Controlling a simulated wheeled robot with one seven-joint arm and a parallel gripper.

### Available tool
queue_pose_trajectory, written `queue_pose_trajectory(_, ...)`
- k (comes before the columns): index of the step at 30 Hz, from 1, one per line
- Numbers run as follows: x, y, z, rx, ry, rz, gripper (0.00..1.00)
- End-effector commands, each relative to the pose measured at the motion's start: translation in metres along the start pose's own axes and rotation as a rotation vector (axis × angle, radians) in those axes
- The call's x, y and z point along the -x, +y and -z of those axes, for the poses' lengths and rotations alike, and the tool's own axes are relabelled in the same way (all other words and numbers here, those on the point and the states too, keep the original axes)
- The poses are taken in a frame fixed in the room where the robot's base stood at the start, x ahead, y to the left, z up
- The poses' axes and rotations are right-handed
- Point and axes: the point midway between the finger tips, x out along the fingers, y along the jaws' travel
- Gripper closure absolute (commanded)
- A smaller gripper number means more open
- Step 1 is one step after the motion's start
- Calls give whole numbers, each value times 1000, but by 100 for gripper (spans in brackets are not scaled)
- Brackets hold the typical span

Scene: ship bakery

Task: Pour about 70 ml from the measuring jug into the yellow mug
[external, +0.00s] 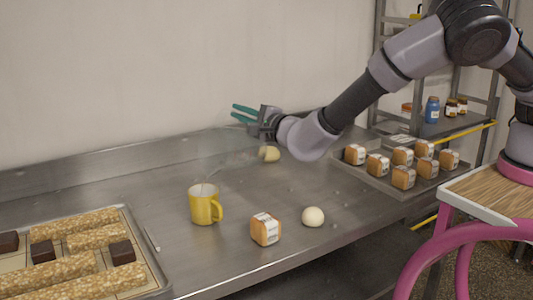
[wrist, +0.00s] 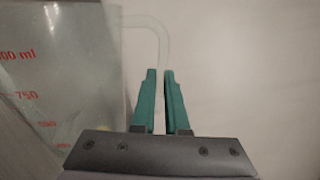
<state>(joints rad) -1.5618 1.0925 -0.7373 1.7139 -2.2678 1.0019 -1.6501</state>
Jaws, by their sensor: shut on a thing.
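The yellow mug (external: 204,206) stands upright on the steel counter, handle to the right. My gripper (external: 240,113) is above and behind the mug; in the wrist view its teal fingers (wrist: 160,85) are closed around the jug's clear handle. The measuring jug (wrist: 65,80) is transparent with red ml marks and fills the left of the wrist view. In the external view the jug shows only as a faint, tilted clear shape below the fingers, reaching towards the mug. Faint streaks show over the mug's mouth. I cannot tell the liquid level in either.
A wrapped loaf (external: 265,229) and a pale dough ball (external: 313,217) lie right of the mug. Another dough piece (external: 269,153) lies behind. A tray of bars (external: 150,262) is at front left; a tray of loaves (external: 384,185) is at right.

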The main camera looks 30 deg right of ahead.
Motion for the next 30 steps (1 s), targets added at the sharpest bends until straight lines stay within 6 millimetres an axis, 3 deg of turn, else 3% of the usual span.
queue_pose_trajectory(30, 0, -4, -8, 43, -3, -1, 100)
